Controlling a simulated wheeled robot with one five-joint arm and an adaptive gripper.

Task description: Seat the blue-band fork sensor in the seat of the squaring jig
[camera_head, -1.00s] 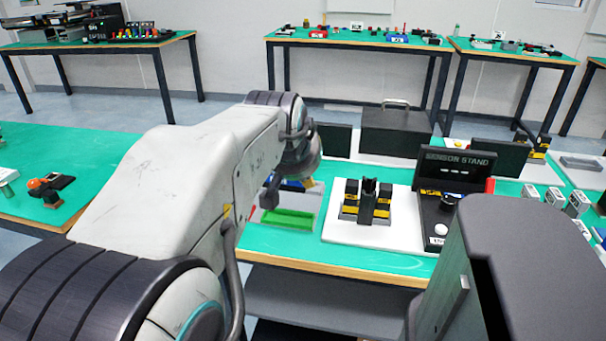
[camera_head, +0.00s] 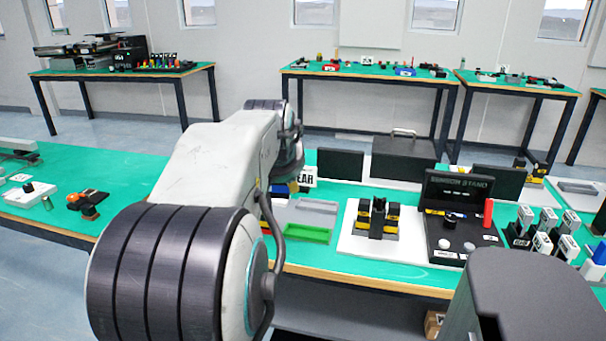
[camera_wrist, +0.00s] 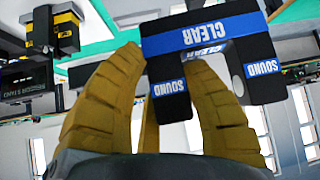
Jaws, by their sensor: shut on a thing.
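My gripper (camera_wrist: 168,110), with ribbed yellow fingers, is shut on the blue-band fork sensor (camera_wrist: 258,55) in the wrist view. The sensor is black, with blue bands marked CLEAR and SOUND, and the fingers partly cover it. In the head view my arm mostly hides the gripper. A white plate (camera_head: 352,246) there carries a black upright fork (camera_head: 377,218) between yellow-banded black blocks. No label marks the squaring jig, so I cannot tell surely whether this is it. The held sensor is clear of any seat as far as the wrist view shows.
The black sensor stand (camera_head: 458,188) is right of the white plate, with a red cylinder (camera_head: 488,212) beside it. A green tray (camera_head: 306,233) and grey tray (camera_head: 314,210) lie left. A large black case (camera_head: 403,158) stands behind. Several white-labelled blocks are at right.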

